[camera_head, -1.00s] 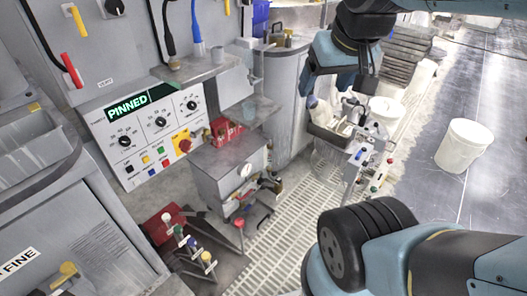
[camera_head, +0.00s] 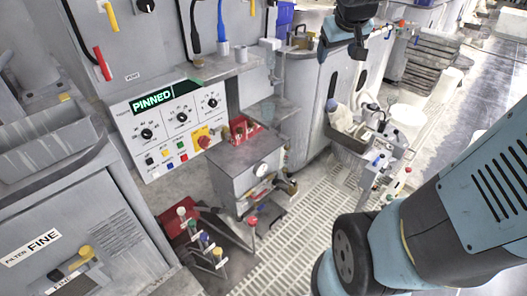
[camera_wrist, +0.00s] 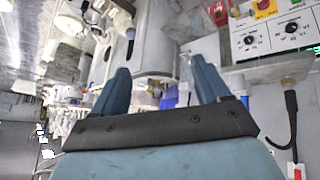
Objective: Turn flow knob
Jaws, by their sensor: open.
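Two of the dials (camera_wrist: 249,41) also show at the upper right of the wrist view, upside down. My gripper (camera_wrist: 162,78) is open and empty in the wrist view, its fingers wide apart. It is away from the panel, touching no knob.
A red stop button (camera_head: 203,141) and coloured buttons sit below the dials. A grey shelf (camera_head: 215,68) juts out above the panel. Grated floor (camera_head: 310,220) lies to the right.

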